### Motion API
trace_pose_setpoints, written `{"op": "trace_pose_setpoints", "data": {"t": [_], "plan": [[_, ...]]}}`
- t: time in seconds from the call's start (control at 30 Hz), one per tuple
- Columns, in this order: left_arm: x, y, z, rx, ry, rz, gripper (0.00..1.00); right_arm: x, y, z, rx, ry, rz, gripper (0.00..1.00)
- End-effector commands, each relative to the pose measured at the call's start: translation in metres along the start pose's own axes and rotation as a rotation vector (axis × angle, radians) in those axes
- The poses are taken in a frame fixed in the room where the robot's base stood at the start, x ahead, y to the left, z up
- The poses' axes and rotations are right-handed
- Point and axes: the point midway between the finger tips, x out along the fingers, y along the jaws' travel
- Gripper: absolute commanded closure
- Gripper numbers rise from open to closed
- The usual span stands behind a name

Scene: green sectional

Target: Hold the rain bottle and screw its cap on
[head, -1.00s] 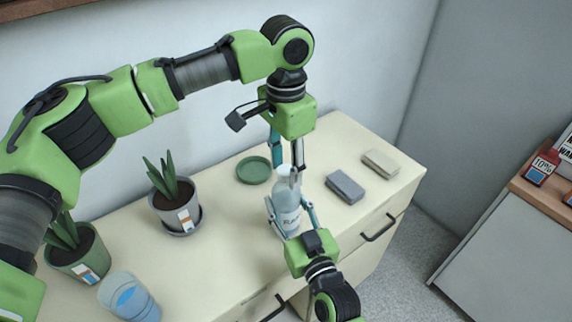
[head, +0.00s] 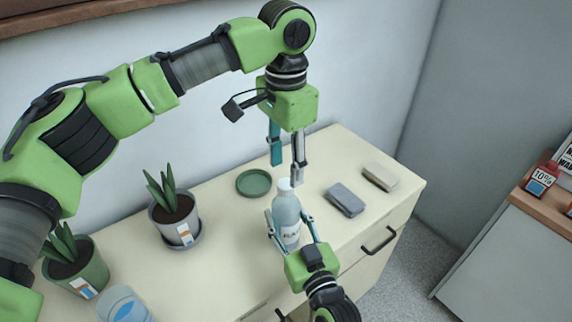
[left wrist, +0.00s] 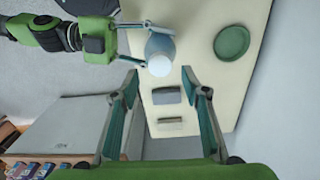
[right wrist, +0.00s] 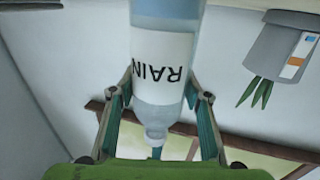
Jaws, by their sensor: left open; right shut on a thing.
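The rain bottle (head: 286,212) is a clear bluish bottle with a white label, upright over the front of the cream cabinet top. The label shows in the right wrist view (right wrist: 162,68). A white cap (head: 284,184) sits on the bottle's mouth and shows from above in the left wrist view (left wrist: 159,66); I cannot tell how tight it is. My right gripper (head: 290,232) is shut on the bottle, a finger on each side. My left gripper (head: 287,172) is open and empty, pointing down, just above the cap and apart from it.
A green dish (head: 254,182) lies behind the bottle. A dark grey block (head: 345,199) and a beige block (head: 380,177) lie to its right. Potted plants (head: 175,215) (head: 76,265) and a blue-marked cup (head: 124,303) stand to the left. The wall closes off the back.

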Motion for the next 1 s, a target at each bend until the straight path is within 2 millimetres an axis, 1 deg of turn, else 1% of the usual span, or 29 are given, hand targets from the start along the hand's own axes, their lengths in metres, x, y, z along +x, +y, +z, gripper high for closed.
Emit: {"op": "trace_pose_setpoints", "data": {"t": [0.07,0.2,0.3,0.4,0.6,0.77,0.87,1.0], "plan": [[-0.003,-0.001,0.0,-0.003,0.001,-0.002,0.6,0.0,0.0,0.0,0.0,0.0,0.0,1.0],[-0.023,-0.001,-0.001,-0.023,0.002,-0.005,0.6,0.0,0.0,0.0,0.0,0.0,0.0,1.0],[-0.032,-0.001,0.0,-0.035,0.001,-0.003,0.6,0.0,0.0,0.0,0.0,0.0,0.0,1.0],[-0.035,0.0,0.0,-0.039,0.001,-0.002,0.6,0.0,0.0,0.0,0.0,0.0,0.0,1.0],[-0.035,0.0,0.0,-0.039,0.0,-0.001,0.6,0.0,0.0,0.0,0.0,0.0,0.0,1.0],[-0.028,0.0,0.0,-0.039,-0.001,-0.001,0.6,0.0,0.0,0.0,0.0,0.0,0.0,1.0],[-0.015,0.0,0.0,-0.038,-0.002,0.0,0.6,0.0,0.0,0.0,0.0,0.0,0.0,1.0],[0.007,-0.001,0.001,-0.039,-0.002,-0.001,0.6,0.0,0.0,0.0,0.0,0.0,0.0,1.0]]}}
